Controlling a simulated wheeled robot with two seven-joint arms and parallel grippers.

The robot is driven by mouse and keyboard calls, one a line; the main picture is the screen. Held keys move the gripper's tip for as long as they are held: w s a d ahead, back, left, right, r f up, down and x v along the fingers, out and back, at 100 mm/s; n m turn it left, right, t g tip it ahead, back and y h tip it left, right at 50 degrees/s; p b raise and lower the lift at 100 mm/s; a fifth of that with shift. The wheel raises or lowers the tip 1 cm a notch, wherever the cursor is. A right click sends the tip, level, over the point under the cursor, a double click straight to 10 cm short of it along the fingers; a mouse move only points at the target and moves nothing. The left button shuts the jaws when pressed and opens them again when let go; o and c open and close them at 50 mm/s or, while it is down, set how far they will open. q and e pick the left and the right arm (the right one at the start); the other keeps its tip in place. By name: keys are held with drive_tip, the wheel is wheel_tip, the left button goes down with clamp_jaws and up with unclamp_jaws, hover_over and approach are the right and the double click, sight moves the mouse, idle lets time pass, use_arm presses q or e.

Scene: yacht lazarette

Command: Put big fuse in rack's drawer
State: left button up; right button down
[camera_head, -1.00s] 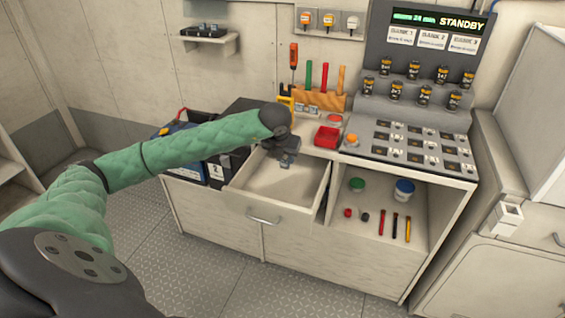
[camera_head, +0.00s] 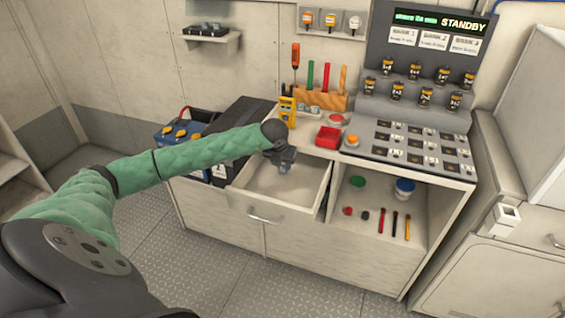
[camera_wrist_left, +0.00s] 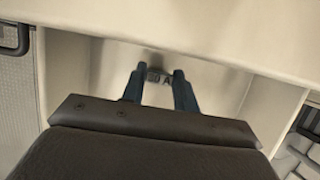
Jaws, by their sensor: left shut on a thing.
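My left gripper (camera_head: 286,165) is over the open drawer (camera_head: 262,193) of the cabinet, with its fingers pointing down into it. In the left wrist view the two dark fingers (camera_wrist_left: 158,84) are shut on a small grey piece with a dark mark, the fuse (camera_wrist_left: 157,76), seen between the fingertips. The drawer's pale inside (camera_wrist_left: 110,60) lies below and around it. Only a little of the fuse shows, and I cannot tell whether it touches the drawer floor. My right gripper is not in view.
Several small fuses (camera_head: 397,91) stand on a stepped rack beside a slotted panel (camera_head: 420,145). A red bin (camera_head: 328,137) and a yellow meter (camera_head: 287,112) stand on the counter. Batteries (camera_head: 183,135) sit at the left. An open shelf (camera_head: 365,235) holds tools and tape.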

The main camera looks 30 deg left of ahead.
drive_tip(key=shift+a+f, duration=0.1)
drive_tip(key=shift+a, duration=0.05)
use_arm(q)
drive_tip(key=o, duration=0.9)
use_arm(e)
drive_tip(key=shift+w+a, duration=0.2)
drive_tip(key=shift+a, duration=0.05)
use_arm(q)
drive_tip(key=shift+r, duration=0.15)
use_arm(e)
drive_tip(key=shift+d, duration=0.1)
use_arm(q)
drive_tip(key=shift+s+r, duration=0.15)
drive_tip(key=shift+r, duration=0.2)
drive_tip(key=b+v, duration=0.2)
drive_tip(key=v, duration=0.9)
drive_tip(key=shift+s+d+b, duration=0.1)
drive_tip(key=shift+b, duration=0.3)
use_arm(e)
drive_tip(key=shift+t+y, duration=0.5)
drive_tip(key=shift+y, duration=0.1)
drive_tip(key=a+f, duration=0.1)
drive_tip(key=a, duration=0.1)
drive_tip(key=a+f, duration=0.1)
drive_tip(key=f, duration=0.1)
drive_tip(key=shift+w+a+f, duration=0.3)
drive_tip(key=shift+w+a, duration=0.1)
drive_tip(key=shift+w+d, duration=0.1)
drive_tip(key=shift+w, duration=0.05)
